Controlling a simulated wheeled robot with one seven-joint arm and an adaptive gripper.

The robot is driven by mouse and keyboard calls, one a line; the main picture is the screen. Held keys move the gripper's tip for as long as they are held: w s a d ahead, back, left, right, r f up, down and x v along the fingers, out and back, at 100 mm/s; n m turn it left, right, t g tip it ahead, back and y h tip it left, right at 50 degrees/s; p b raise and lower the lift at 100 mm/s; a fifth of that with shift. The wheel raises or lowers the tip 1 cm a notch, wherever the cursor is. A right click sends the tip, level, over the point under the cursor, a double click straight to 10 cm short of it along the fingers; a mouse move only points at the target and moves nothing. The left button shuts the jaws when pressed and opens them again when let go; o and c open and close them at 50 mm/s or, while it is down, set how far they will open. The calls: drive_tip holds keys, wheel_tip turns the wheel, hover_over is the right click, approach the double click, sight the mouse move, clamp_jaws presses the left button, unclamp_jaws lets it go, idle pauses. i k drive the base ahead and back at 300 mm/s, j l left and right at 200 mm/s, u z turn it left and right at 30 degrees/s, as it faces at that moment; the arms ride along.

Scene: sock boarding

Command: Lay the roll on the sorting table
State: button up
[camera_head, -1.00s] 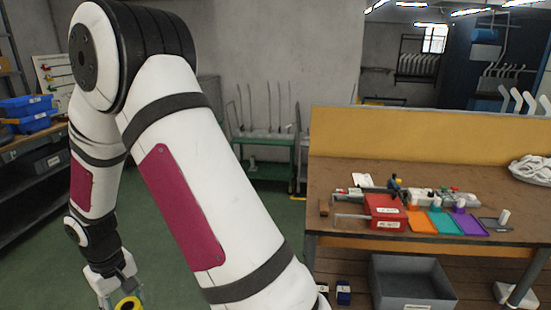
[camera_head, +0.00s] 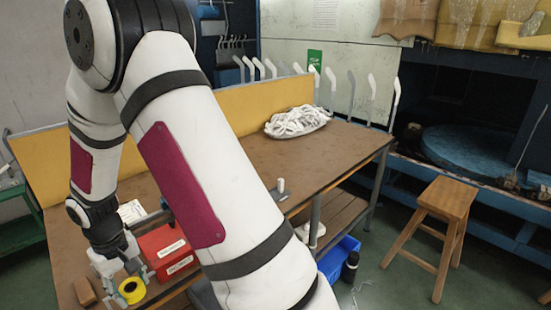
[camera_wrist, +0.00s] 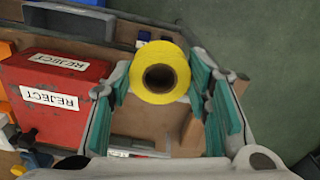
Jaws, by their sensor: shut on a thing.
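A yellow roll (camera_wrist: 160,52) with a dark round core sits between the teal-padded fingers of my gripper (camera_wrist: 165,85) in the wrist view. In the head view my gripper (camera_head: 122,282) is shut on the same roll (camera_head: 131,291) at lower left. The brown sorting table (camera_head: 215,185) runs across the head view, with my arm covering part of it. The gripper and roll appear over the table's near left part, beside the red box. I cannot tell the gap between roll and tabletop.
A red box (camera_wrist: 60,95) labelled REJECT stands next to my gripper. A small brown block (camera_head: 84,291) lies to the left. A white heap on a tray (camera_head: 297,121) sits at the table's far side.

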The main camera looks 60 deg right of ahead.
sight(301, 173)
drive_tip(key=l+z, duration=0.25)
drive_tip(key=z, duration=0.2)
drive_tip(key=i+l+z, duration=0.1)
drive_tip(key=z, duration=0.3)
drive_tip(key=i+l+z, duration=0.15)
drive_tip(key=l+z, duration=0.15)
drive_tip(key=z, duration=0.15)
drive_tip(key=i+l+z, duration=0.3)
drive_tip(key=i+l, duration=0.5)
